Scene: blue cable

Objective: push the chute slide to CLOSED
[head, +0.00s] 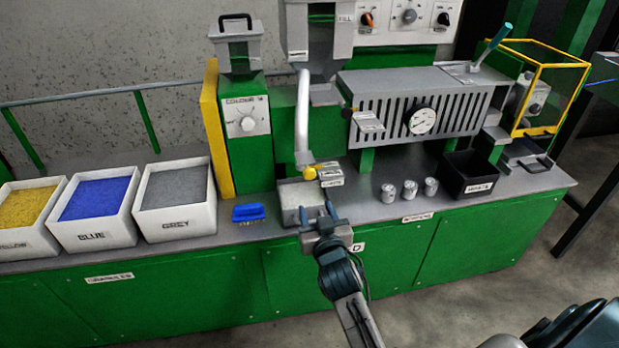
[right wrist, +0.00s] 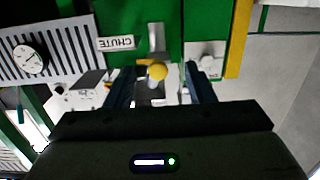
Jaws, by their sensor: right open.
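The white chute pipe (head: 302,120) comes down from the machine in the head view. At its lower end is a yellow knob (head: 309,173), with a small labelled plate (head: 331,178) to its right. In the right wrist view the yellow knob (right wrist: 157,71) appears between the fingers, and the CHUTE label (right wrist: 116,43) is upside down. My right gripper (head: 318,210) is open and empty, in front of the knob and over the front of a white tray (head: 288,194). I cannot tell the slide's position or whether anything touches it. My left gripper is not in view.
Yellow, blue and grey bins (head: 173,192) stand at left, with a blue brush (head: 248,212) beside them. Several metal cups (head: 409,189) and a black waste bin (head: 468,176) stand at right. The bench top (head: 355,205) is clear between tray and cups.

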